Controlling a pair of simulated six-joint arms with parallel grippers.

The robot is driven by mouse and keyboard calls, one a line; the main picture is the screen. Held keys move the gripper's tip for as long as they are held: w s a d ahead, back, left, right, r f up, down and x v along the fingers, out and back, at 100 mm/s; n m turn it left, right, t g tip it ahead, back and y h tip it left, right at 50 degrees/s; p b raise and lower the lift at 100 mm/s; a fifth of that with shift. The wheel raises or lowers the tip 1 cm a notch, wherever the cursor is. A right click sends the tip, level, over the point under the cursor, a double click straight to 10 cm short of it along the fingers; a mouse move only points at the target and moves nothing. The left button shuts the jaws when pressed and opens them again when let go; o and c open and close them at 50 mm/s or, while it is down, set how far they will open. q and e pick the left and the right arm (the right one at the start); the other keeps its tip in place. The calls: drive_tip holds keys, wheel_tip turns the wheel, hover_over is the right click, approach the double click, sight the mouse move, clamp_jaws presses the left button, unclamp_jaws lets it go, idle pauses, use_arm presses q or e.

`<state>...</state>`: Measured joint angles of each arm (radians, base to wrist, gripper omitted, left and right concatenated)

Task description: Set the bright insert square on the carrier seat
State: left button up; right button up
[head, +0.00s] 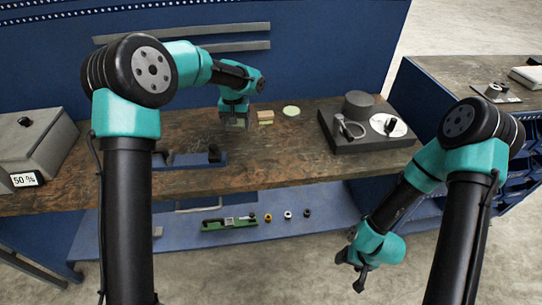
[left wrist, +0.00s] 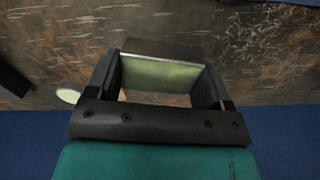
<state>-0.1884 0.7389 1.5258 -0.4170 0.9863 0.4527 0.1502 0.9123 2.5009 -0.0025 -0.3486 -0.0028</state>
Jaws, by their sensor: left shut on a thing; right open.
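My left gripper (head: 235,123) is low over the wooden bench top, near its back. In the left wrist view its two fingers are shut on a pale green block (left wrist: 162,75) with a dark upper edge, which I take to be the bright insert. In the head view the gripper mostly hides this block. I cannot tell for sure which piece is the carrier seat. My right gripper (head: 357,272) is open and empty, low in front of the bench.
A pale green disc (head: 291,110) lies further right; it also shows in the left wrist view (left wrist: 69,96). A dark instrument base (head: 340,143) stands at the bench's right end. A blue holder (head: 195,159) is near the front. A green tray (head: 230,223) and small rings sit on the lower shelf.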

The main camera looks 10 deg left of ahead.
use_arm(q)
drive_tip(key=s+d+f+n, duration=0.1)
drive_tip(key=s+d+f, duration=0.1)
drive_tip(key=s+d, duration=0.7)
drive_tip(key=s+d+f+n, duration=0.1)
drive_tip(key=s+d+f, duration=0.2)
drive_tip(key=s+d, duration=0.7)
drive_tip(key=shift+s+d+n, duration=0.25)
drive_tip(key=shift+d+n, duration=0.05)
drive_tip(key=shift+d, duration=0.05)
drive_tip(key=shift+w+f, duration=0.1)
drive_tip(key=shift+f, duration=0.05)
hover_over(290, 158)
drive_tip(key=s, duration=0.2)
drive_tip(key=shift+s+f, duration=0.1)
drive_tip(key=shift+f, duration=0.5)
drive_tip(key=shift+w+a+f, duration=0.1)
drive_tip(key=shift+w, duration=0.4)
drive_tip(key=shift+w+f, duration=0.25)
drive_tip(key=shift+f, duration=0.35)
drive_tip(key=shift+w+f, duration=0.2)
drive_tip(key=shift+f, duration=0.8)
